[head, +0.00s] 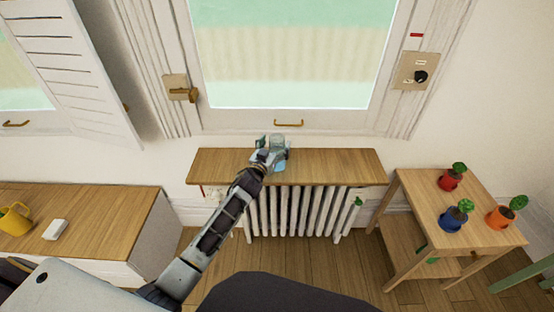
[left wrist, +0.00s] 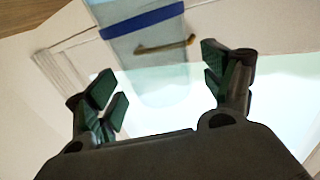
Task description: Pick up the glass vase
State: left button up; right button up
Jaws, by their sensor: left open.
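The glass vase (left wrist: 150,72) is clear and pale, with a blue band at one end, in the left wrist view. It lies between the two spread fingers of my left gripper (left wrist: 158,74), with a gap visible on each side. In the head view, my left gripper (head: 272,150) is over the wooden shelf above the radiator, at the vase, and largely covers it. The gripper is open and does not hold the vase. My right gripper is in neither view.
The wooden shelf (head: 340,166) sits above a white radiator (head: 290,212), below a window with a brass handle (head: 289,123). A side table (head: 425,195) at right bears potted cacti. A cabinet (head: 110,210) at left bears a yellow mug (head: 15,220) and a white block (head: 55,230).

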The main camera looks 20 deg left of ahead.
pick_arm(q)
jog(key=shift+w+d, duration=0.15)
jog(key=shift+w, duration=0.8)
grip_shut()
jog(key=shift+r, duration=0.15)
